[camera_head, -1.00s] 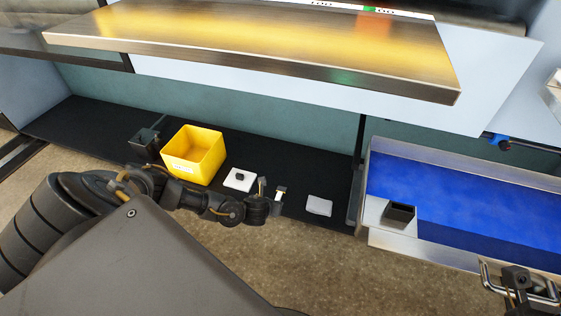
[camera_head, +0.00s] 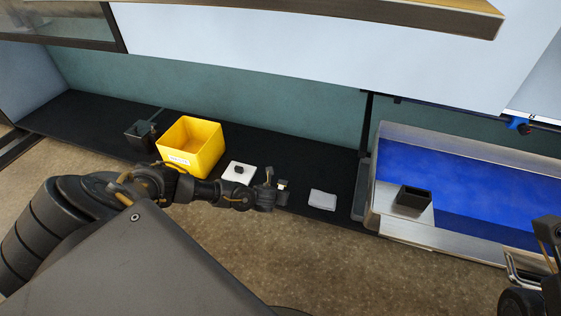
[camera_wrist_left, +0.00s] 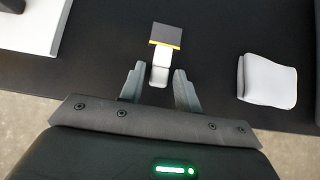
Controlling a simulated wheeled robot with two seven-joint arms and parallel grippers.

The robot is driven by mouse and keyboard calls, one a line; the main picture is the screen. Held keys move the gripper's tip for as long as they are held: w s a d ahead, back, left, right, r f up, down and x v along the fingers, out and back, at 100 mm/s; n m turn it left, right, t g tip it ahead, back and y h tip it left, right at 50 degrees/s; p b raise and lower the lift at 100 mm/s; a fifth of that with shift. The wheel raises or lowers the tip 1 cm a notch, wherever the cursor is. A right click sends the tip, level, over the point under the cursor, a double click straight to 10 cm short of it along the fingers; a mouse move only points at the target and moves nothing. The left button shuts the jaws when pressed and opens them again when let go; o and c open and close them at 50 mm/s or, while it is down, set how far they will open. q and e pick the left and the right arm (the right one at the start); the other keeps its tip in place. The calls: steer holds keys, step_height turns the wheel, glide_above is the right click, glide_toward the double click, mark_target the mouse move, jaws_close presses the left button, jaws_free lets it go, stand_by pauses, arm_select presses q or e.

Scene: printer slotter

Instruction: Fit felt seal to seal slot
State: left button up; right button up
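A small part that looks like the felt seal, with a dark grey square end, a thin yellow stripe and a white tab (camera_wrist_left: 161,58), lies on the black shelf. My left gripper (camera_wrist_left: 160,85) is open, with one finger on each side of the white tab; gaps show between tab and fingers. In the head view my left gripper (camera_head: 276,181) largely hides this part. A white plate with a dark raised piece (camera_head: 240,173) lies left of the gripper; I cannot tell if it holds the seal slot. My right gripper (camera_head: 547,232) is at the right edge, partly cut off, its fingers unclear.
A folded white cloth (camera_head: 323,199) lies right of my left gripper. A blue-bedded tray (camera_head: 470,190) with a black open box (camera_head: 413,198) is at right.

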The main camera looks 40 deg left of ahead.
arm_select(q)
jaws_close()
steer(key=shift+r+p, duration=0.45)
steer(key=shift+p, duration=0.1)
stand_by(0.4)
stand_by(0.3)
steer(key=shift+r+p, duration=2.55)
